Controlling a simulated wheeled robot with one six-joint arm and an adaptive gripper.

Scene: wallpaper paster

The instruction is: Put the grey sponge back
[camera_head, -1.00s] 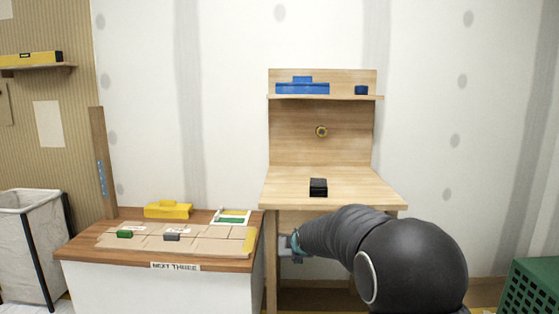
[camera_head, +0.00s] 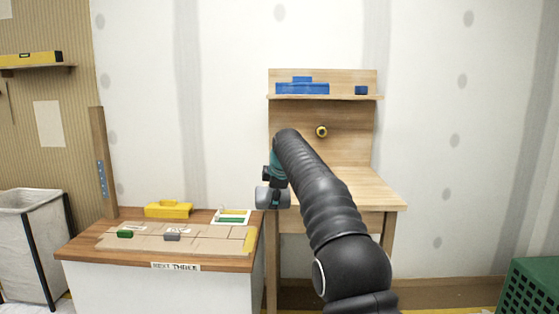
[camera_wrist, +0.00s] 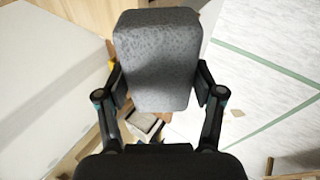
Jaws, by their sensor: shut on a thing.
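The grey sponge (camera_wrist: 157,55) is a thick, rounded grey block that fills the upper middle of the wrist view. My gripper (camera_wrist: 160,86) is shut on it, with one finger on each side. In the head view my gripper (camera_head: 272,190) is raised in front of the left edge of the wooden desk, with a grey thing at its end. A board (camera_head: 205,238) with marked sections lies on the low counter to the left. It bears a small green block (camera_head: 124,234) and a small grey block (camera_head: 171,237).
The counter (camera_head: 80,250) also holds a yellow case (camera_head: 168,210) and a white-framed green item (camera_head: 232,217). The wooden desk (camera_head: 365,190) has a shelf with blue items (camera_head: 302,87). A white bin (camera_head: 30,235) stands left, a green crate (camera_head: 530,288) right.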

